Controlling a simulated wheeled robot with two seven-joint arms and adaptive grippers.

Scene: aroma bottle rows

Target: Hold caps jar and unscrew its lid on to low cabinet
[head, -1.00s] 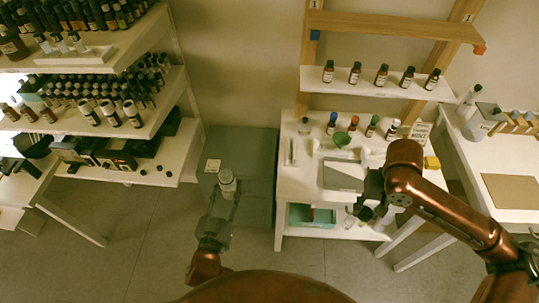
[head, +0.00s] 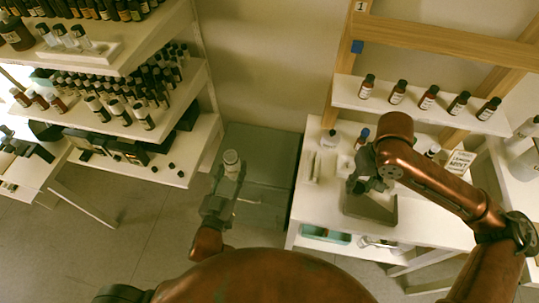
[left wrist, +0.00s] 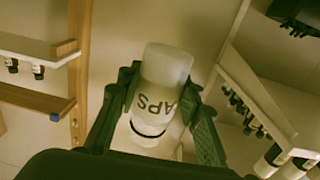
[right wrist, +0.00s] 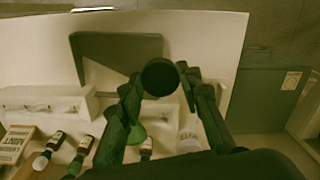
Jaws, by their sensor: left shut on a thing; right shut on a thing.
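The caps jar (left wrist: 160,100), whitish with "CAPS" lettering and a thin dark line, is held between the fingers of my left gripper (left wrist: 155,115). In the head view the jar (head: 231,158) stands up from the left gripper (head: 226,180), over the grey-green low cabinet (head: 262,145). I cannot make out a separate lid on it. My right gripper (right wrist: 160,90) is shut on a dark round thing (right wrist: 160,76), seen end-on; I cannot tell what it is. In the head view the right gripper (head: 366,182) is above the white table, well right of the jar.
A grey tray (head: 385,211) lies on the white table (head: 312,205) below my right gripper. Small bottles stand on a shelf (head: 420,111) above it. Shelves with many bottles (head: 150,135) stand at the left. The low cabinet's visible top is clear.

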